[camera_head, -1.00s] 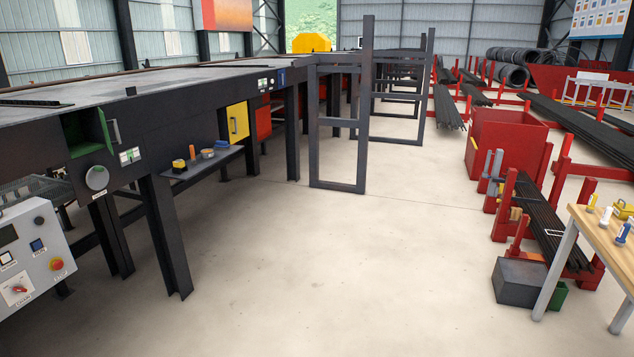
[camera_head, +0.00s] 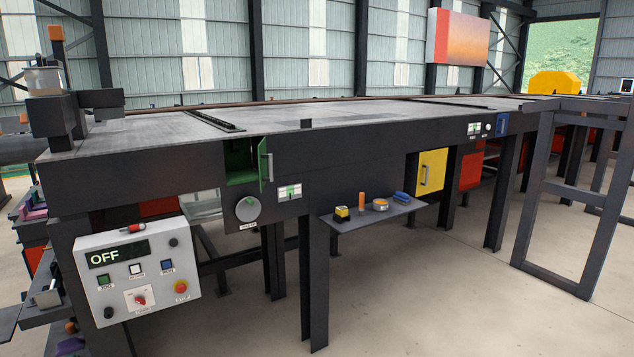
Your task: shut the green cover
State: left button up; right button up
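The green cover (camera_head: 264,172) stands open on the dark front face of the long machine table, in the head view left of the middle. It is swung outward at the right side of a green-lined opening (camera_head: 239,165). A grey handle shows on the cover's right side. A round grey knob (camera_head: 247,209) sits just below the opening. A small light plate with a green mark (camera_head: 289,192) is to the lower right of the cover. Neither of my grippers is in view.
A control box (camera_head: 138,268) reading OFF juts out at the lower left. A shelf (camera_head: 372,217) with small items sticks out right of the cover. A yellow panel (camera_head: 431,171) is farther right. A dark frame (camera_head: 575,200) stands at the right. Floor in front is clear.

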aim_at(263, 156)
jog(key=i+l+u, duration=0.5)
jog(key=l+u, duration=0.25)
jog(key=l, duration=0.15)
jog(key=i, duration=0.05)
